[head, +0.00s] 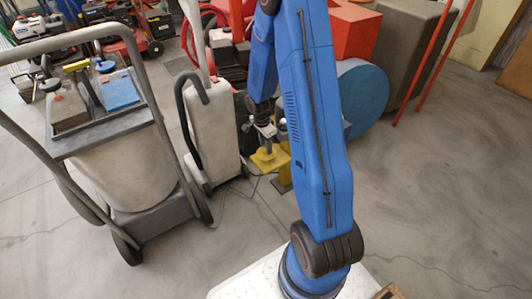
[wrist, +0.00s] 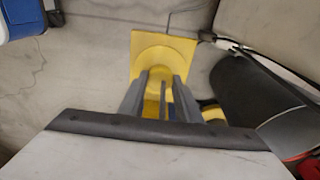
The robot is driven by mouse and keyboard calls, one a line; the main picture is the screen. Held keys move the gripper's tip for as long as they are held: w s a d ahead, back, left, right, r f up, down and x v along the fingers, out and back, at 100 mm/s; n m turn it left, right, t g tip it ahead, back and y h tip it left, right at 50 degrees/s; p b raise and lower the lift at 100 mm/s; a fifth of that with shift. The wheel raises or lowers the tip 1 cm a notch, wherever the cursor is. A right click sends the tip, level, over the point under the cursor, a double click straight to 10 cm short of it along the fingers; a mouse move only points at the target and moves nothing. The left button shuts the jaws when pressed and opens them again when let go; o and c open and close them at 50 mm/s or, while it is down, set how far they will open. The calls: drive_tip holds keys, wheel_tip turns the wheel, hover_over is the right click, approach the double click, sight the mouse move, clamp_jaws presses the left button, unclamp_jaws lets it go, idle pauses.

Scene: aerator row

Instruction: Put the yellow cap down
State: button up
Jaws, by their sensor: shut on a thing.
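The yellow cap (head: 270,159) shows in the head view under my gripper (head: 265,132), left of my blue arm. In the wrist view the cap (wrist: 165,42) has a square, flat plate and a rounded part. My gripper (wrist: 156,88) is shut on it, and its grey fingers hide part of the cap. I cannot tell whether the cap touches anything below it.
A blue round drum (head: 362,97) stands right. The right floor is clear.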

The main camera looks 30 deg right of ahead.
sight(265, 148)
drive_tip(key=shift+f, duration=2.2)
drive_tip(key=shift+f, duration=0.15)
drive_tip(key=o, duration=1)
